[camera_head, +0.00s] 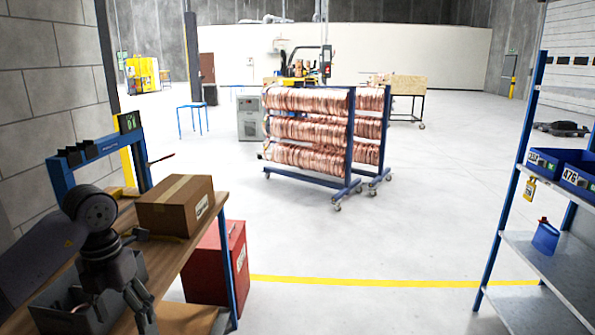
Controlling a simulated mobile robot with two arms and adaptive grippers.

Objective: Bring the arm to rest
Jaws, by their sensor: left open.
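My left arm comes in at the lower left, over a wooden workbench (178,252). My left gripper (128,312) hangs with its fingers pointing down, beside a grey bin (58,308) on the bench. The gripper is open, and I see nothing between its fingers. My right arm and right gripper are out of view.
A cardboard box (174,205) sits on the bench, with a red cabinet (215,265) beside it. A wheeled rack of copper tubes (310,128) stands in mid-room. A shelf (560,262) with blue bins (578,178) is at right. The floor between is clear.

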